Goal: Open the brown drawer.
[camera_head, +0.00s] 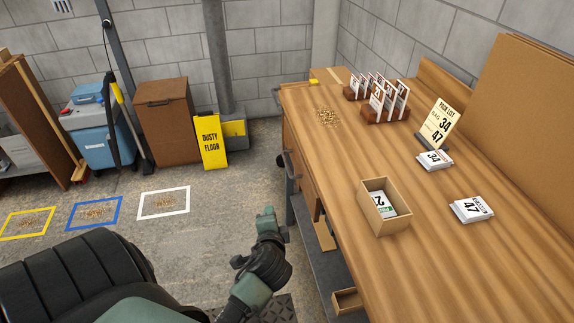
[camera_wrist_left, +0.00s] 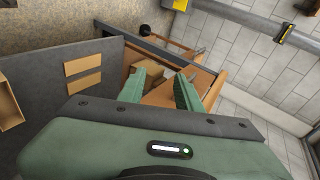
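The wooden workbench (camera_head: 400,180) stands on the right in the head view. Brown drawer fronts (camera_head: 306,185) are set in its left side, below the top. They look shut from here, though they are seen at a steep angle. My left gripper (camera_head: 273,226) is in front of this side, apart from the bench in the head view. In the left wrist view its two green fingers (camera_wrist_left: 162,90) are spread, with brown wood of the bench (camera_wrist_left: 205,80) beyond them. Nothing is clearly held between them. Whether a finger touches a handle cannot be told. My right gripper is out of view.
A grey lower shelf (camera_head: 318,262) with small wooden boxes (camera_head: 347,300) juts out under the bench. A cardboard box (camera_head: 385,212), card stacks (camera_head: 434,160) and a rack (camera_head: 380,100) stand on top. A yellow sign (camera_head: 211,143) stands at the back.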

